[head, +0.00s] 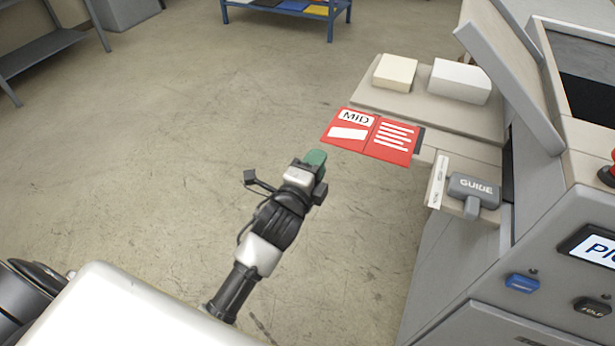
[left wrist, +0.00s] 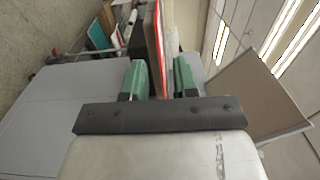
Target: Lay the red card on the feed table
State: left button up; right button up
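The red card (head: 368,150), printed "MID" with white panels, lies flat at the front left edge of a beige shelf (head: 440,112). Its left part sticks out over the floor. A pale surface with the guide (head: 473,188) lies nearer the machine's mouth; which surface is the feed table is not clear. My left gripper (head: 317,158) has green fingers close to the card's overhanging end. In the left wrist view my left gripper (left wrist: 162,78) is open, and the card (left wrist: 160,35) shows edge-on, in line with the gap; whether it touches is unclear. My right gripper is not in view.
A cream block (head: 395,72) and a white block (head: 460,80) sit on the beige shelf behind the card. The grey machine (head: 450,270) with a raised panel (head: 515,75) fills the right. Open floor (head: 190,120) lies left; a blue rack (head: 285,12) stands far back.

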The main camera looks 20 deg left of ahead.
pick_arm(q)
jog(key=shift+s+a, duration=0.15)
jog(key=shift+s, duration=2.2)
jog(key=s+f+n+g, duration=0.2)
jog(key=s+f+g, duration=0.1)
jog(key=f, duration=0.9)
jog(key=s+f+n+g, duration=0.2)
jog(key=f+n+g, duration=0.1)
jog(key=f, duration=0.8)
jog(key=s+f+n+g, duration=0.2)
jog(key=s+f, duration=0.1)
jog(key=f, duration=0.9)
jog(key=s+a+f+n+g, duration=0.2)
jog(key=s+f, duration=0.4)
jog(key=s, duration=0.4)
jog(key=s+a+f+n+g, duration=0.1)
jog(key=s+f+n+g, duration=0.3)
jog(key=s+f, duration=0.3)
jog(key=s+a+f+n+g+y, duration=0.1)
jog(key=s+f, duration=0.5)
jog(key=s, duration=0.8)
jog(key=shift+s+a+f+n+g, duration=0.2)
jog(key=shift+a+n+g, duration=0.6)
jog(key=shift+n+g, duration=0.3)
jog(key=shift+s, duration=0.1)
